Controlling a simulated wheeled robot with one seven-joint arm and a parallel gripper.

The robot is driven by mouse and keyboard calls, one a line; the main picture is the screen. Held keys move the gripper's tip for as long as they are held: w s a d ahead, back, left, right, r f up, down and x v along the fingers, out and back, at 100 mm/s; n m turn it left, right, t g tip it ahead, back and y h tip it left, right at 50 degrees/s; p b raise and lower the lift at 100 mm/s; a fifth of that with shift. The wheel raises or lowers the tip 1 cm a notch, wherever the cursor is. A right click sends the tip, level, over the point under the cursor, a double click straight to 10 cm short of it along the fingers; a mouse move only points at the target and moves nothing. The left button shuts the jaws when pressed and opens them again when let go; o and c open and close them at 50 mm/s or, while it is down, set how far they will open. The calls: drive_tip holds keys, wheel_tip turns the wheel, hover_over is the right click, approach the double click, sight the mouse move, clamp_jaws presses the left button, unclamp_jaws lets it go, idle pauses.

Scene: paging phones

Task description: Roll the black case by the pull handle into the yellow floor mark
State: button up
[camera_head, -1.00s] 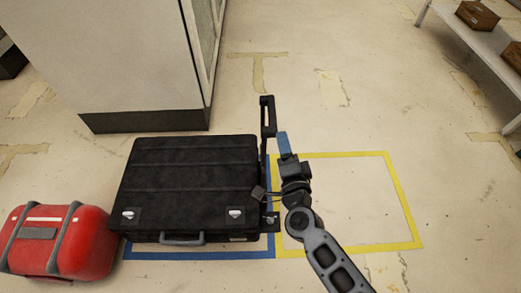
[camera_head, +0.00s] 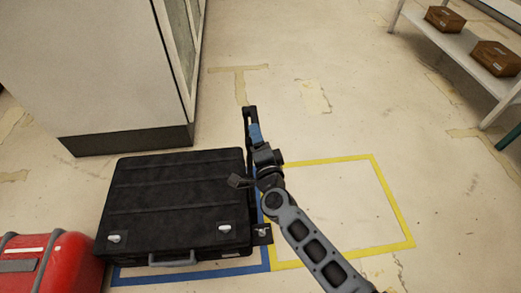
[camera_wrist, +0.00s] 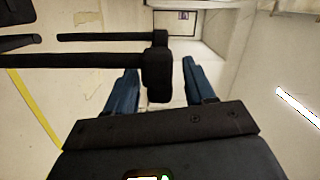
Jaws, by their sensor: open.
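The black case (camera_head: 178,203) lies flat inside a blue floor outline (camera_head: 195,274), left of the yellow floor mark (camera_head: 406,228), in the head view. Its black pull handle (camera_head: 250,120) stands up at the case's right side. My gripper (camera_head: 255,133) is at the handle's upper part. In the wrist view the handle's grip bar (camera_wrist: 158,75) lies between the two blue fingers of my gripper (camera_wrist: 160,90), with room on both sides. The gripper is open. The yellow mark is empty except for my arm above its left part; its line also shows in the wrist view (camera_wrist: 35,108).
A red case (camera_head: 60,262) sits just left of the black case. A large white cabinet (camera_head: 110,70) stands behind it. A white shelf (camera_head: 470,62) with brown boxes (camera_head: 495,58) is at the upper right. The floor beyond the mark is clear.

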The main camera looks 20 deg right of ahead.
drive_tip(key=shift+w+d, duration=0.15)
drive_tip(key=shift+w, duration=0.5)
drive_tip(key=shift+w+d, duration=0.15)
drive_tip(key=shift+w, duration=0.5)
clamp_jaws()
